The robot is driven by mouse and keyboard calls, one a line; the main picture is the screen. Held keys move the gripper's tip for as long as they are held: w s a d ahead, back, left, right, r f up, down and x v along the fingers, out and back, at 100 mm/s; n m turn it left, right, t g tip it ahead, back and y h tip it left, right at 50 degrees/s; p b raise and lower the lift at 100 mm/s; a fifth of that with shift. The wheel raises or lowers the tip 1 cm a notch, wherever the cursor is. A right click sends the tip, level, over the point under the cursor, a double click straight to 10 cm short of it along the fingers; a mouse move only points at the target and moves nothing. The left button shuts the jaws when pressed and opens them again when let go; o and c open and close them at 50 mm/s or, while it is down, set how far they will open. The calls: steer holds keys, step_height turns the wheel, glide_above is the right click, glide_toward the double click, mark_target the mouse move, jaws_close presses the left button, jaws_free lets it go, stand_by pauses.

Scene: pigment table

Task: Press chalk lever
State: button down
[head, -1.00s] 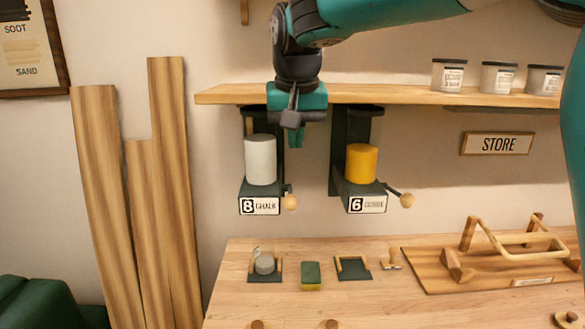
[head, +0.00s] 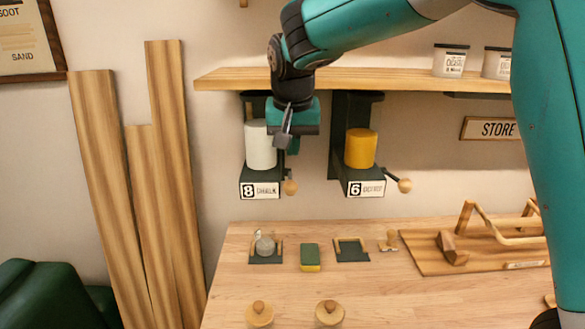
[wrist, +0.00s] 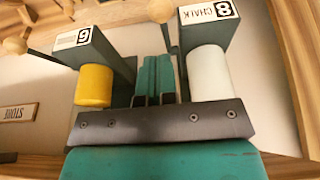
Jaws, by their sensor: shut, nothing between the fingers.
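The chalk dispenser (head: 261,172) hangs under the shelf, with a white cylinder (head: 258,150) and a label reading 8. Its chalk lever (head: 290,187) ends in a round wooden knob at the lower right. My gripper (head: 284,146) is shut and empty, above the knob and apart from it, partly covering the white cylinder. In the wrist view the closed fingers (wrist: 154,82) point toward the knob (wrist: 160,9), which shows at the top edge beside the CHALK label. The white cylinder (wrist: 208,75) stands to their right there.
A second dispenser with a yellow cylinder (head: 361,149) and its own lever knob (head: 404,185) hangs to the right. The wooden shelf (head: 390,80) runs above both. The workbench (head: 290,290) below holds a sponge (head: 310,257), small dark trays and a wooden rack (head: 480,240).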

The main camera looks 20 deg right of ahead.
steer(key=x, duration=0.2)
steer(key=p+x, duration=0.1)
steer(key=x, duration=0.1)
steer(key=s+p+x, duration=0.1)
steer(key=x, duration=0.1)
steer(key=shift+w+a+f, duration=0.1)
steer(key=shift+a+f, duration=0.05)
steer(key=shift+f, duration=0.25)
steer(key=shift+f, duration=0.1)
step_height(320, 180, down, 9)
steer(key=s+t+h+b, duration=0.1)
steer(key=t+b, duration=0.4)
steer(key=b, duration=1.2)
steer(key=shift+s+a+h+b, duration=0.3)
steer(key=shift+s, duration=0.1)
steer(key=shift+s, duration=0.1)
steer(key=p, duration=0.1)
glide_toward(292, 181)
steer(key=s+a+f, duration=0.1)
steer(key=s+f, duration=0.2)
steer(key=s, duration=0.2)
steer(key=shift+a, duration=0.3)
